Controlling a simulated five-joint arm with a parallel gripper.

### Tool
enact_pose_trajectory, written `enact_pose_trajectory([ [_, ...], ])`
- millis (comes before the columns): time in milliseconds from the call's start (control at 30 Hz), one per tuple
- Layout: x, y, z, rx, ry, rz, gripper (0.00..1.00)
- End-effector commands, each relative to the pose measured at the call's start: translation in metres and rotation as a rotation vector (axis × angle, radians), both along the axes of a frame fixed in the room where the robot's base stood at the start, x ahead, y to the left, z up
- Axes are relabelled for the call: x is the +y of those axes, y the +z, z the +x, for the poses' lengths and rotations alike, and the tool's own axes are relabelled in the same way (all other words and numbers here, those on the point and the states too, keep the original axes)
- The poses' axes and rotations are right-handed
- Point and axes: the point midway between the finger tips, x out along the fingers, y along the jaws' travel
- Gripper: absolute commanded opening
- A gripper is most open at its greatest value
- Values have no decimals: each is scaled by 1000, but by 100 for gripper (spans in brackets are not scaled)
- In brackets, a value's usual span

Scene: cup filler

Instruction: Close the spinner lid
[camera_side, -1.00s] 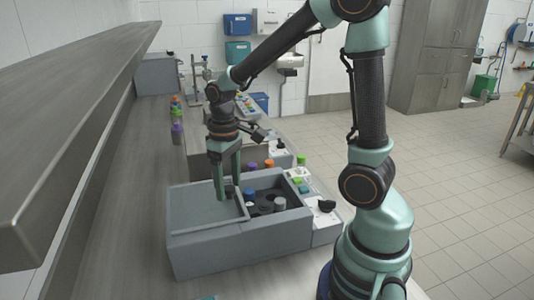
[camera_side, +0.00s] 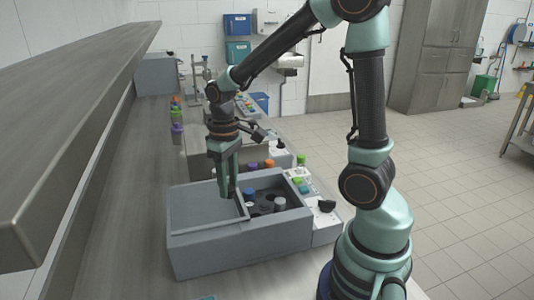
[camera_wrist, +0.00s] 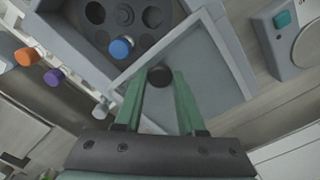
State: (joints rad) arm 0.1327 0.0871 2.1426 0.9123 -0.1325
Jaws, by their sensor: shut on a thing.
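The spinner is a grey box (camera_side: 215,253) on the bench in the side view. Its sliding lid (camera_side: 200,203) lies over the left part, and the right part is open. The dark rotor (camera_wrist: 92,38) shows in the opening, with a blue-capped tube (camera_wrist: 121,47) in it; a grey-capped tube (camera_side: 280,203) also stands there in the side view. My gripper (camera_side: 228,194) points down at the lid near its inner edge. In the wrist view its green fingers are shut on a dark round knob (camera_wrist: 160,74) on the lid. The knob is hidden in the side view.
A control panel (camera_side: 315,195) with buttons and a black knob is on the spinner's right side. Several coloured-capped tubes (camera_side: 269,163) stand behind it, and more (camera_side: 177,132) along the bench at the left. A shelf (camera_side: 70,110) overhangs the left.

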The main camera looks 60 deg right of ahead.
Motion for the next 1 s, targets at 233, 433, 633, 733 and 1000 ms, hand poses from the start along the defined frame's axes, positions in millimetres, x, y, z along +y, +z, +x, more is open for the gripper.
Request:
enact_pose_trajectory([
  [233, 0, 1, 0, -1, 0, 0, 0],
  [433, 0, 1, 1, -1, 0, 0, 0],
  [633, 0, 1, 0, -2, 0, 0, 0],
  [733, -6, 2, -5, -2, -2, 0, 0],
  [1000, -53, 2, -50, -5, -10, -2, 0],
])
